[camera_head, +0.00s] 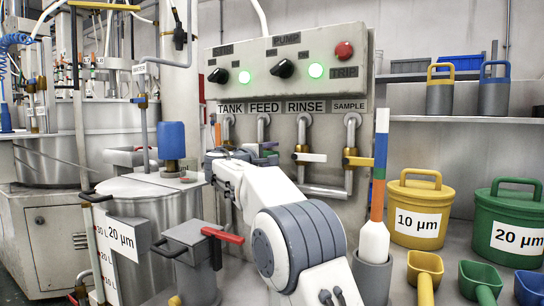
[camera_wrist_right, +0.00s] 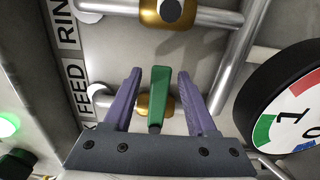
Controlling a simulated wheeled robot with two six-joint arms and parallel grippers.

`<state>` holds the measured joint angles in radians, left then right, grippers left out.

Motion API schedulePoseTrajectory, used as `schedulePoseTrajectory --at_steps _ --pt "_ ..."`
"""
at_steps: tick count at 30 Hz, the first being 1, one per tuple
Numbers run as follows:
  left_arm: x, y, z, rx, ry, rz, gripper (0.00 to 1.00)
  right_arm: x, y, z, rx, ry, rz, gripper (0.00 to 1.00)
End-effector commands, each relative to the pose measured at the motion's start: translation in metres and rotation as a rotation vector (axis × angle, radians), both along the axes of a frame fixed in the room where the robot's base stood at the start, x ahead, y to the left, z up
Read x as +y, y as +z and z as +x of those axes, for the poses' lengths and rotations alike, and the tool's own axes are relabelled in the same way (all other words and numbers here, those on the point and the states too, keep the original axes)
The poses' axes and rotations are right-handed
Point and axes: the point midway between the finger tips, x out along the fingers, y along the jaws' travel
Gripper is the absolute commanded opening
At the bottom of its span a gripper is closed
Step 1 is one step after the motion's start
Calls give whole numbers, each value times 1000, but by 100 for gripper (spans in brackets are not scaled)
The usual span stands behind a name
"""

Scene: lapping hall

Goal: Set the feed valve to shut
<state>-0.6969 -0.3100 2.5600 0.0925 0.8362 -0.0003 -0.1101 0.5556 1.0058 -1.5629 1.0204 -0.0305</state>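The FEED label (camera_head: 264,107) is on the grey valve panel, between TANK and RINSE. In the head view my right gripper (camera_head: 262,153) is in front of the feed pipe (camera_head: 263,128) and hides most of that valve. In the right wrist view the feed valve has a brass body (camera_wrist_right: 168,105) and a green handle (camera_wrist_right: 158,92). The handle appears to lie across the pipe. My right gripper (camera_wrist_right: 160,76) is open, one purple finger on each side of the handle, with gaps showing on both sides. My left gripper is not in view.
The RINSE valve (camera_head: 310,157), with a white handle, is close to the right, and the SAMPLE valve (camera_head: 360,160) beyond it. A round gauge (camera_wrist_right: 290,100) is near the gripper in the wrist view. A metal tank (camera_head: 150,210) and yellow bucket (camera_head: 420,215) stand either side.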

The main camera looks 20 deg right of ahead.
Motion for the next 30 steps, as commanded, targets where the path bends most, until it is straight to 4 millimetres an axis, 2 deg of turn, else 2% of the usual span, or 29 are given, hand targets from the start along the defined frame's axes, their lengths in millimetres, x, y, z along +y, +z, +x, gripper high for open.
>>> schedulePoseTrajectory --at_steps 7,21,30 --pt "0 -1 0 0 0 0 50 6 1 -3 -1 3 0 57" --pt "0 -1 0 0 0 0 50 71 1 -55 -1 4 -1 57" --pt "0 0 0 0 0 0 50 83 0 -65 -1 0 -1 57"
